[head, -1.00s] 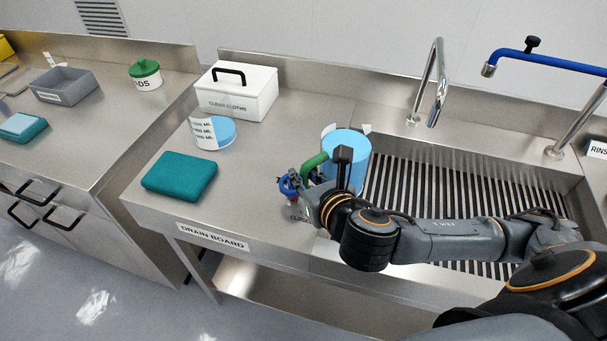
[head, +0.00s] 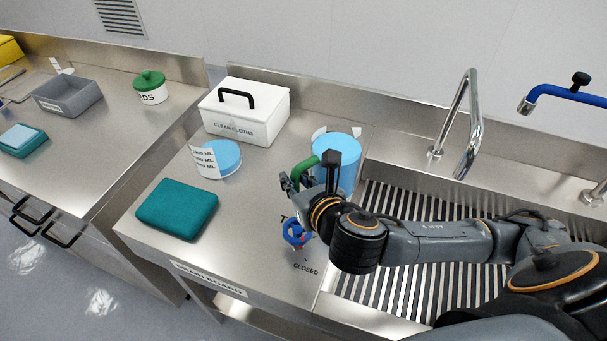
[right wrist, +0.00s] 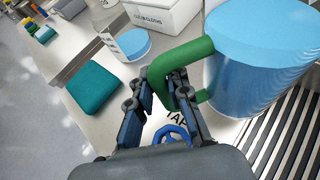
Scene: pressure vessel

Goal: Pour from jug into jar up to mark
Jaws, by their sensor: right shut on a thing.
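The jug (head: 340,172) is a light blue cylinder with a green handle (head: 325,163). It is upright at the sink's left edge and also fills the right of the right wrist view (right wrist: 262,70). My right gripper (head: 297,187) is shut on the green handle, which shows between its fingers in the right wrist view (right wrist: 165,98). The jar (head: 228,160) is clear, with a white ML scale on its left side and blue inside. It stands left of the jug, apart from it. Which mark the blue meets is unclear. My left gripper is out of view.
A white clean cloths box (head: 270,115) stands behind the jar. A teal folded cloth (head: 177,208) lies in front of it. A blue tap handle (head: 297,233) with a CLOSED label is in front of the jug. The ribbed sink (head: 400,205) and a faucet (head: 470,100) are right.

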